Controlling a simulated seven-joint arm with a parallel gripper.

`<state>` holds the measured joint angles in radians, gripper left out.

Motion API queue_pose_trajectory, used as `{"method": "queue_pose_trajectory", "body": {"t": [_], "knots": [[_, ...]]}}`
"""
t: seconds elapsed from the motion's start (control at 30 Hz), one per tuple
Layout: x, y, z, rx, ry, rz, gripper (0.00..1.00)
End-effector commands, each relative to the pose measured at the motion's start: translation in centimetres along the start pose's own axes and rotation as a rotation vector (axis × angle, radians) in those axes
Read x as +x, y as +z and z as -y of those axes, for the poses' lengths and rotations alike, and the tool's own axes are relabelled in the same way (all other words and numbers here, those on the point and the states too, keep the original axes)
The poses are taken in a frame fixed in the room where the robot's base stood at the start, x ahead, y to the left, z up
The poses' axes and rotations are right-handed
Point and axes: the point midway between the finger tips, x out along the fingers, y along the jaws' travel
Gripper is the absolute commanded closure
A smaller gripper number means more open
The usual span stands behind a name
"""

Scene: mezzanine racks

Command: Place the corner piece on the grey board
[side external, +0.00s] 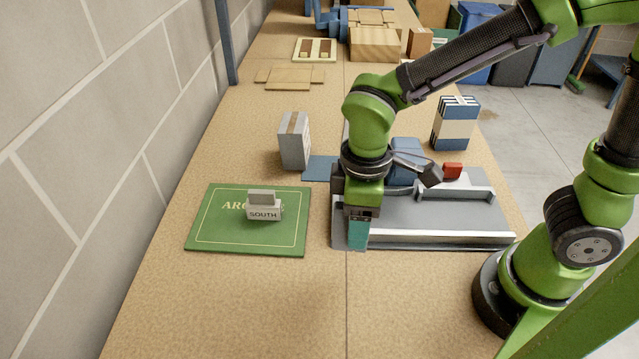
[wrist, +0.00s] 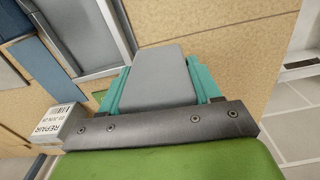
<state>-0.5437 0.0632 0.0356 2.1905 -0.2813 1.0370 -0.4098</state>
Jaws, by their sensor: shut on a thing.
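My gripper (side external: 358,236) has teal fingers and points down at the left edge of the grey board (side external: 460,215). In the wrist view its fingers (wrist: 165,82) are shut on a smooth grey piece, the likely corner piece (wrist: 160,72). Its far end and any corner shape are hidden. In the side view the finger and wrist hide the held piece, and I cannot tell whether it touches anything. The grey board is flat with raised rails along its front and back right. Part of it shows at the upper left of the wrist view (wrist: 82,28).
A green board (side external: 225,232) left of my gripper carries a small block marked SOUTH (side external: 264,212). A grey-white box (side external: 294,142) stands behind it beside a blue mat (side external: 320,169). A red block (side external: 453,171) and a blue-white stack (side external: 456,124) are at the right. The front bench is clear.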

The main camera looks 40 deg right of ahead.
Motion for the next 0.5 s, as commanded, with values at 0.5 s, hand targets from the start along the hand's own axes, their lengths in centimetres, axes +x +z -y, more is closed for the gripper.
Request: {"method": "queue_pose_trajectory", "body": {"t": [0.5], "knots": [[1.3,-2.7,-20.2,0.626,0.0,0.002,0.65]]}}
